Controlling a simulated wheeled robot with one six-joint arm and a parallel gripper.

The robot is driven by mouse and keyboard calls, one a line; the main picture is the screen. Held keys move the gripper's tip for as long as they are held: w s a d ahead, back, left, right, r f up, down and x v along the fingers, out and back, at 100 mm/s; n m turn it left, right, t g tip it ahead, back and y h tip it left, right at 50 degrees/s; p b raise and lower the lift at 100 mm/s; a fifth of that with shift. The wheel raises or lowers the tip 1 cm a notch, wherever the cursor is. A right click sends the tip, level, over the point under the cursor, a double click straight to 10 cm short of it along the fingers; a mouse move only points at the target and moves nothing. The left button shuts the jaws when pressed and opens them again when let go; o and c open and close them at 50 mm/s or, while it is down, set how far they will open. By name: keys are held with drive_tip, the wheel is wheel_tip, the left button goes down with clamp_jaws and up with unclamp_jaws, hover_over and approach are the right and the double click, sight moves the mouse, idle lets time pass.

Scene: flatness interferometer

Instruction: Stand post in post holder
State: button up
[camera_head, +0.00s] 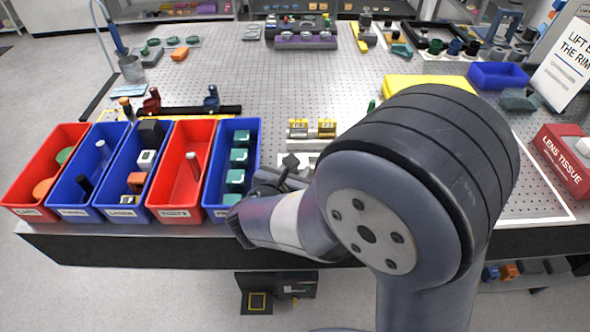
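A slim post with a pale top (193,167) stands or leans in the red bin labelled like "POSTS" (174,205). A dark red mount (151,101) and a blue mount (212,99) sit by a black rail behind the bins; I cannot tell whether either is a post holder. My gripper (266,186) is at the right edge of the blue bin with teal blocks, to the right of the post and apart from it. My own arm hides much of it, so its fingers and anything between them are unclear.
Other bins stand left along the front edge: a red one (22,209), a blue one (75,212) and a blue one (122,212). The blue bin with teal blocks (252,145) is nearest my gripper. Brass-coloured parts (312,129) lie beyond it. The perforated tabletop (270,72) has clear room.

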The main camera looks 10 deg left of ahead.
drive_tip(key=shift+o, duration=1.2)
drive_tip(key=shift+r, duration=0.1)
drive_tip(key=shift+r+p, duration=0.25)
drive_tip(key=shift+p, duration=0.05)
drive_tip(key=b+v, duration=0.1)
drive_tip(key=v, duration=1.1)
drive_tip(key=shift+w+d+f, duration=0.1)
drive_tip(key=shift+w+f, duration=0.05)
